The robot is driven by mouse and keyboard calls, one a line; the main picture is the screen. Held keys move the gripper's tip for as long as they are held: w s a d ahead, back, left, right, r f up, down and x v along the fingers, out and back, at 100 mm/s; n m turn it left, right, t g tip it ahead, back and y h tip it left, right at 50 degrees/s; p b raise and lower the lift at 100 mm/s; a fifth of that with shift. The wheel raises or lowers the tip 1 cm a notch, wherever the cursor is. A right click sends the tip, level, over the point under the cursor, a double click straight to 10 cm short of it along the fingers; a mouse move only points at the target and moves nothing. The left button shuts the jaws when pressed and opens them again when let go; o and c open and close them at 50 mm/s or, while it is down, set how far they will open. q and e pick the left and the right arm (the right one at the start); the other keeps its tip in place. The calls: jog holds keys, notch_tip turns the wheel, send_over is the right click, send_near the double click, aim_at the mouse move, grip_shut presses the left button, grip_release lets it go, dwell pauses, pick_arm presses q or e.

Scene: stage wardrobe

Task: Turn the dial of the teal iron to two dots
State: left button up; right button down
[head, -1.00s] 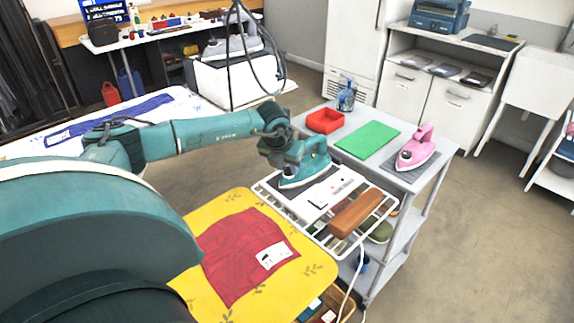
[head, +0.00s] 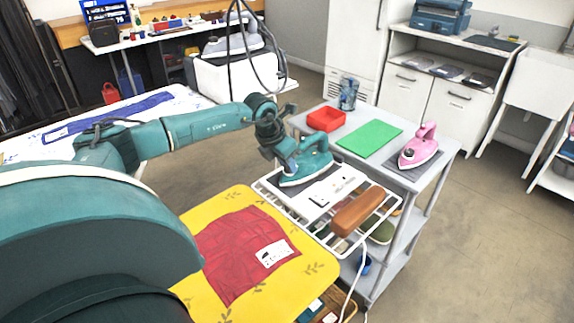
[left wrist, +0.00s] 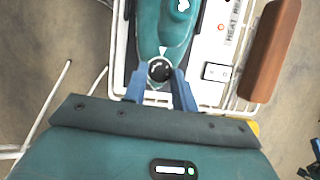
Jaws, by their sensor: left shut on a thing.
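My left gripper (left wrist: 160,78) is shut on the dial, one blue finger on each side. Its fingertips are hard to make out in the head view. The dial's dots are too small to read.
A wooden block (head: 358,212) lies on the rack beside the iron. A red tray (head: 325,120), a green mat (head: 369,139) and a pink iron (head: 418,151) are on the cart (head: 438,168). A yellow ironing board (head: 318,270) with a red cloth stands in front.

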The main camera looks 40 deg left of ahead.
pick_arm(q)
jog(key=shift+w+a+m+h+b, duration=0.15)
jog(key=shift+m+h+b, duration=0.35)
jog(key=shift+m, duration=0.9)
jog(key=o, duration=1)
jog(key=v, duration=1.3)
jog(key=shift+r, duration=0.25)
jog(key=shift+w+f, duration=0.1)
